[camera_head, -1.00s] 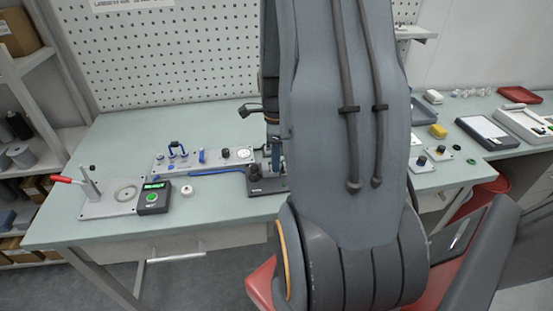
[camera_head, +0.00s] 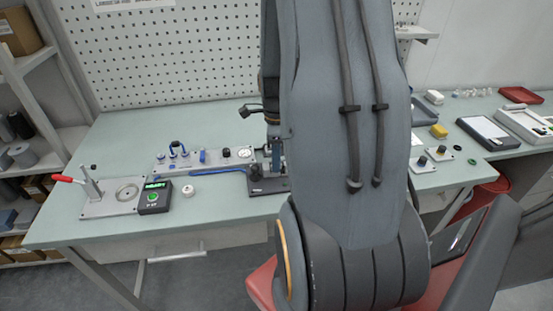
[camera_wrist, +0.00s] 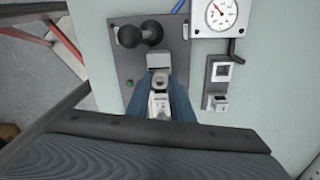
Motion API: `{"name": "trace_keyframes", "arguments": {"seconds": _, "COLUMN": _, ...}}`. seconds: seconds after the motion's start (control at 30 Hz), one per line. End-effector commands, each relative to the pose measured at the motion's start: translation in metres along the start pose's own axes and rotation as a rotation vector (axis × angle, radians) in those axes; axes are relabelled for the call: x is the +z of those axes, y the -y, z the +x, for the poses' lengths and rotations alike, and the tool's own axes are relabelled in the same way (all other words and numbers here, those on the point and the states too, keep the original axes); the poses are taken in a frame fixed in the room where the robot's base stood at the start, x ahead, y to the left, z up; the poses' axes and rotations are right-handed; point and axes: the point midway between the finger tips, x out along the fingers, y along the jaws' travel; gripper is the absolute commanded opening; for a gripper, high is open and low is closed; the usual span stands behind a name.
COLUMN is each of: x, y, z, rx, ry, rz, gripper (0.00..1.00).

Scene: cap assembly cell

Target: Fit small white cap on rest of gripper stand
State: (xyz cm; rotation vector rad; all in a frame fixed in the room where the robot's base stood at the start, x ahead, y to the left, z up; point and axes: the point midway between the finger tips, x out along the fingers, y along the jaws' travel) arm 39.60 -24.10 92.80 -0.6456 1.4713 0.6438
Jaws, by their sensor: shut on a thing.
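The gripper stand is a dark plate (camera_wrist: 122,66) with two round black knobs, below my wrist. It also shows in the head view as a dark base (camera_head: 262,187), partly hidden by my arm. My gripper (camera_wrist: 168,82) has its blue fingers pointing down over this plate. The fingers are shut on a small whitish piece (camera_wrist: 160,101), which looks like the small white cap. A grey block (camera_wrist: 160,59) sits just beyond the fingertips; I cannot tell whether the held piece touches it. My gripper is largely hidden behind my arm in the head view.
A pressure gauge (camera_wrist: 222,13) and small grey modules (camera_wrist: 217,85) stand to the right of the plate. A press with a red handle (camera_head: 112,199), a black display box (camera_head: 153,197) and a white roll (camera_head: 188,190) are at the bench's left. The bench front is mostly clear.

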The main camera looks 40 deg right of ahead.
Motion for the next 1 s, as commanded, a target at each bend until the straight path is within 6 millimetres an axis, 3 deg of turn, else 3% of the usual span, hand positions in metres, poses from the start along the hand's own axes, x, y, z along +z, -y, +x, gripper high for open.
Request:
{"name": "trace_keyframes", "arguments": {"seconds": 0.2, "x": 0.000, "y": 0.000, "z": 0.000, "rx": 0.000, "ry": 0.000, "rz": 0.000, "gripper": 0.11}}
{"name": "trace_keyframes", "arguments": {"seconds": 0.23, "x": 0.000, "y": 0.000, "z": 0.000, "rx": 0.000, "ry": 0.000, "rz": 0.000, "gripper": 0.22}}
{"name": "trace_keyframes", "arguments": {"seconds": 0.37, "x": 0.000, "y": 0.000, "z": 0.000, "rx": 0.000, "ry": 0.000, "rz": 0.000, "gripper": 0.42}}
{"name": "trace_keyframes", "arguments": {"seconds": 0.73, "x": 0.000, "y": 0.000, "z": -0.003, "rx": 0.000, "ry": 0.000, "rz": 0.000, "gripper": 0.42}}
{"name": "trace_keyframes", "arguments": {"seconds": 1.0, "x": 0.001, "y": 0.002, "z": -0.035, "rx": -0.005, "ry": 0.001, "rz": 0.000, "gripper": 0.42}}
